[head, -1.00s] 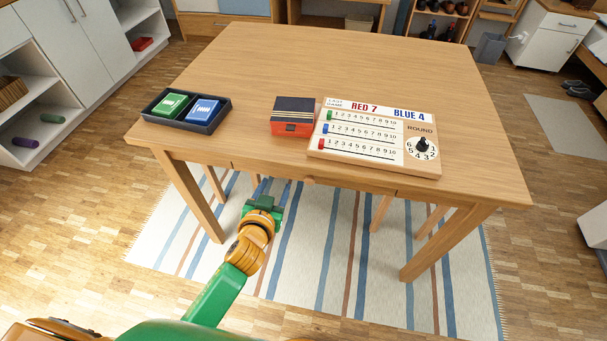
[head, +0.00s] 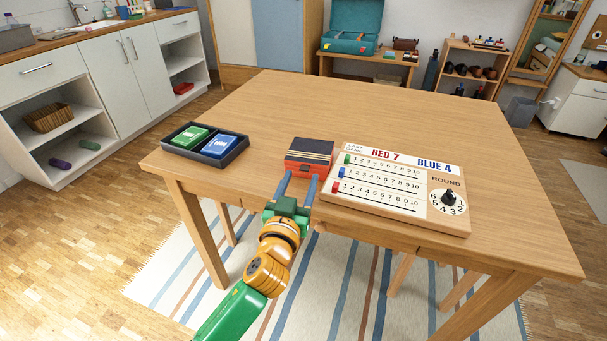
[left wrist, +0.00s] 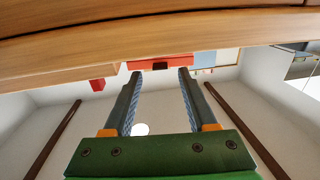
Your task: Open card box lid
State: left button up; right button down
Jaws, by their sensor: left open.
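The card box (head: 310,153) is a small red box with a dark striped lid, and the lid is shut. It sits near the front edge of the table, just left of the score board. My left gripper (head: 297,180) is open, its two blue-grey fingers pointing at the front of the box. I cannot tell whether the fingertips touch it. In the left wrist view the box's red front (left wrist: 160,64) shows beyond and between the open fingers (left wrist: 158,74). My right gripper is not in view.
A wooden score board (head: 398,210) lies close to the right of the box. A black tray (head: 240,152) with a green and a blue card deck stands to the left. The wooden table (head: 300,100) is clear behind them.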

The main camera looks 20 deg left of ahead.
aim_at(309, 155)
pick_arm(q)
jog(key=w, duration=0.2)
jog(key=shift+w+a+f, duration=0.1)
jog(key=shift+w, duration=0.25)
jog(key=shift+s, duration=0.1)
grip_shut()
dwell(1.0)
